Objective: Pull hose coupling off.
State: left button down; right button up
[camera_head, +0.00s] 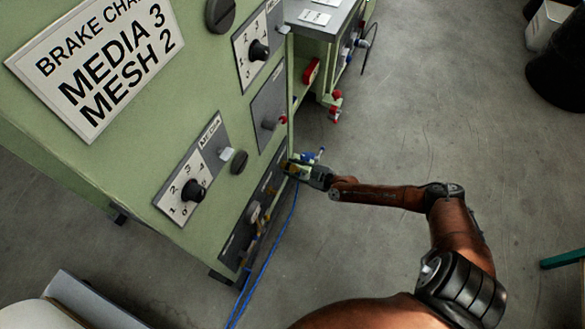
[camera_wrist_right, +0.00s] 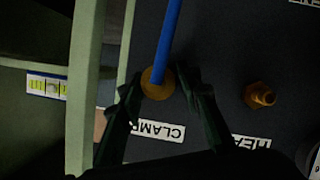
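A brass hose coupling (camera_wrist_right: 157,83) with a blue hose (camera_wrist_right: 168,40) sits on a dark panel above a label reading CLAMP. My right gripper (camera_wrist_right: 160,88) has one finger on each side of the coupling, with slight gaps showing; firm contact is not visible. In the head view my right gripper (camera_head: 296,169) is at the low panel (camera_head: 240,236) on the green cabinet, and hides the coupling there. The blue hose (camera_head: 268,262) runs down from it to the floor. My left gripper is not in view.
A bare brass fitting (camera_wrist_right: 260,95) sits right of the coupling in the wrist view. A green cabinet post (camera_wrist_right: 84,80) stands close on the left. The green cabinet (camera_head: 130,160) carries knobs and switches. Open grey floor (camera_head: 400,120) lies right of it.

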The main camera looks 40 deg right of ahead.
aim_at(299, 170)
grip_shut()
jog(key=shift+s, duration=0.1)
jog(key=shift+s+d, duration=0.3)
jog(key=shift+s, duration=0.3)
jog(key=shift+s, duration=0.1)
jog(key=shift+s+d, duration=0.15)
jog(key=shift+s, duration=0.15)
jog(key=shift+s+d, duration=0.15)
jog(key=shift+s, duration=0.2)
jog(key=shift+s+d, duration=0.15)
jog(key=shift+s, duration=0.15)
jog(key=shift+s+d, duration=0.1)
jog(key=shift+s, duration=0.25)
